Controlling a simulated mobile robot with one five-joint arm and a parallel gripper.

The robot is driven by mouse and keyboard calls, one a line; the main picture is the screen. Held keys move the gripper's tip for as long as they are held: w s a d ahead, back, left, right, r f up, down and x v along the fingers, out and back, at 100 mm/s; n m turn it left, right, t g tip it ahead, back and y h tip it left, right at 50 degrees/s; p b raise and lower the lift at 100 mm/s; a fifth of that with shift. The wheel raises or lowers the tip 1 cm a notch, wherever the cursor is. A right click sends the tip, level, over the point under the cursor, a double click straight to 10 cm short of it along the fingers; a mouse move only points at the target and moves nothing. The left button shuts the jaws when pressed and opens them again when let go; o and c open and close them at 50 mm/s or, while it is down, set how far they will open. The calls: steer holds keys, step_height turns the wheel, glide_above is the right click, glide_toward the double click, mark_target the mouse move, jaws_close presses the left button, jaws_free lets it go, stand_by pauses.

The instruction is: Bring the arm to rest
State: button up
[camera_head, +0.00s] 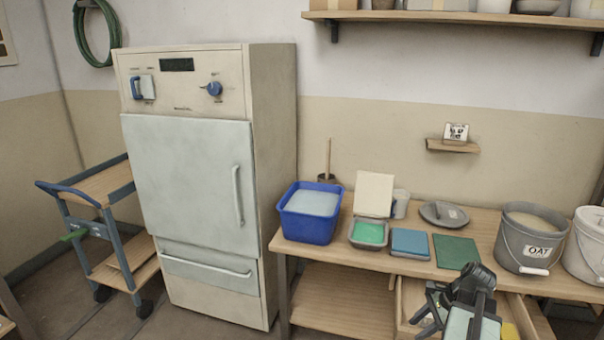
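My arm shows at the bottom right, in front of the wooden table (478,224). My dark gripper (430,309) is at its left side, low over an open drawer (409,296) below the table top. Dark finger parts show there, but the arm's own links crowd them and I cannot tell whether they are apart or closed. I see no object held in them.
A blue bucket (309,230), a tray of green glaze (368,233), a blue tile (410,243), a green tile (456,251) and an OAT bucket (526,260) stand on the table. A kiln-like cabinet (190,180) and a blue cart (75,195) are left.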

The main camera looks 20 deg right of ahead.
steer(key=w+a+n+g, duration=0.1)
steer(key=w+a+n, duration=0.1)
steer(key=w+a, duration=0.35)
steer(key=w+a+n+g, duration=0.1)
steer(key=w+a+n, duration=0.1)
steer(key=a, duration=0.6)
steer(key=w+a+n, duration=0.2)
steer(key=w+a, duration=0.1)
steer(key=a, duration=0.3)
steer(key=w+a+f+n+g+h, duration=0.1)
steer(key=a+n, duration=0.5)
steer(key=a, duration=0.4)
steer(key=w+a+f+n+g+h, duration=0.15)
steer(key=a+n, duration=0.35)
steer(key=a, duration=0.5)
step_height(320, 180, up, 22)
steer(key=d+n+t+h+p, duration=0.1)
steer(key=n+p, duration=0.3)
steer(key=p, duration=1.7)
steer(key=shift+s+d, duration=0.35)
steer(key=shift+d, duration=0.35)
steer(key=shift+f, duration=0.2)
